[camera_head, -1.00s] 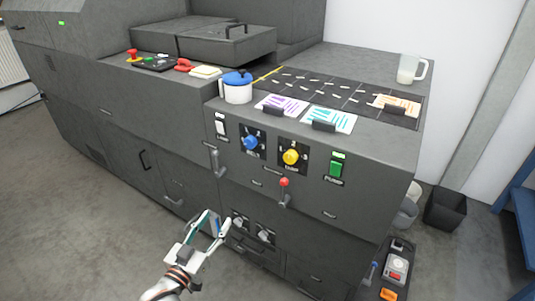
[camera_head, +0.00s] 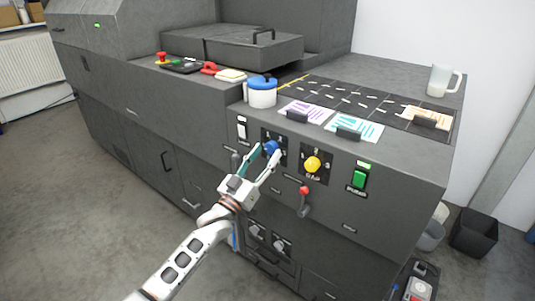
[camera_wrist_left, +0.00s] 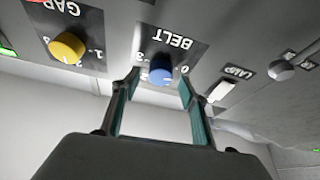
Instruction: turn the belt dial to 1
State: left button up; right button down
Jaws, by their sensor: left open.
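The blue belt dial (camera_head: 271,147) sits on a black plate on the front panel of the grey machine. In the left wrist view the blue dial (camera_wrist_left: 161,71) shows below the upside-down word BELT, with several numbers around it; its exact setting is hard to read. My left gripper (camera_head: 265,156) is open at the dial, with its fingertips on either side of the knob. In the wrist view my left gripper (camera_wrist_left: 158,82) has the dial between its fingers, with gaps on both sides. My right gripper is not in view.
The yellow gap dial (camera_head: 312,164) is right of the blue one, with a red-knobbed lever (camera_head: 304,196) below. A white lamp switch (camera_head: 242,128) is at left and a green switch (camera_head: 359,179) at right. A blue-lidded pot (camera_head: 262,93) stands above.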

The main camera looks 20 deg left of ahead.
pick_arm(q)
jog(key=shift+w+d+r, duration=0.2)
jog(key=shift+w, duration=0.4)
jog(key=c, duration=1.1)
